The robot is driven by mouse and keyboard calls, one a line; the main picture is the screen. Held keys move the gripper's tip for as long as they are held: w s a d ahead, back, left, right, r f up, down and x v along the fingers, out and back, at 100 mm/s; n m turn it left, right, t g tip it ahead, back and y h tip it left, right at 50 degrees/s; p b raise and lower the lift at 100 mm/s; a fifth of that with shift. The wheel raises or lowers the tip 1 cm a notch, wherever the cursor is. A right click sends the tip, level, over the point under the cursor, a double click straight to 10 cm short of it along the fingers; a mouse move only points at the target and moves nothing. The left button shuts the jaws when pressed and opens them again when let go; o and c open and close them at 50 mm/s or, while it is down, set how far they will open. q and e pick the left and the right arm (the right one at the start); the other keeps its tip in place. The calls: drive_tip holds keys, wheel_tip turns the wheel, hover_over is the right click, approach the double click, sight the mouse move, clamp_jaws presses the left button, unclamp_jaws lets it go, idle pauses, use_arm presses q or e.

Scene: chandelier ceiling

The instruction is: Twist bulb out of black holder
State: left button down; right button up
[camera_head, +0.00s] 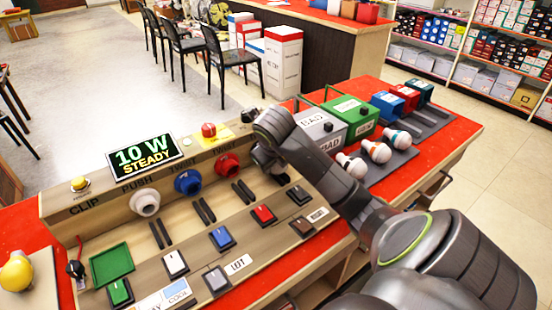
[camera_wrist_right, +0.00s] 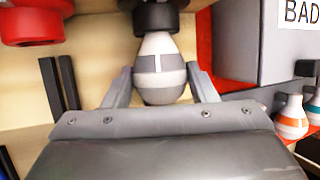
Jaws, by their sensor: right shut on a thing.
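My right gripper (camera_head: 265,160) is at the right end of the sloped wooden panel (camera_head: 75,228). In the right wrist view, its two fingers (camera_wrist_right: 158,75) are shut on the sides of a white bulb (camera_wrist_right: 162,45) with a grey band. The bulb's neck meets the black holder (camera_wrist_right: 155,15) at the top of that view; whether its base is still seated inside cannot be seen. In the head view my right gripper and arm hide the black holder and the bulb. My left gripper is not in view.
White (camera_head: 146,203), blue (camera_head: 187,182) and red (camera_head: 228,166) holders line the panel, left of the gripper. A display (camera_head: 145,154) reads "10 W STEADY". A grey BAD box (camera_head: 318,130), a green box (camera_head: 352,118) and several banded bulbs (camera_head: 376,151) stand to the right.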

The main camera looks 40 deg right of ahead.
drive_tip(key=shift+f, duration=0.1)
idle(0.4)
drive_tip(key=o, duration=1)
drive_tip(key=shift+o, duration=0.2)
drive_tip(key=shift+d+y+p, duration=0.15)
drive_tip(key=shift+y+p, duration=0.45)
drive_tip(key=shift+p, duration=0.25)
drive_tip(key=shift+d+m+y+p, duration=0.2)
drive_tip(key=shift+m+y+p, duration=0.2)
drive_tip(key=shift+y+p, duration=0.75)
idle(0.5)
drive_tip(key=c, duration=1.1)
drive_tip(key=shift+a+h+b, duration=0.15)
drive_tip(key=shift+h+b, duration=0.4)
drive_tip(key=shift+b, duration=0.75)
idle(0.6)
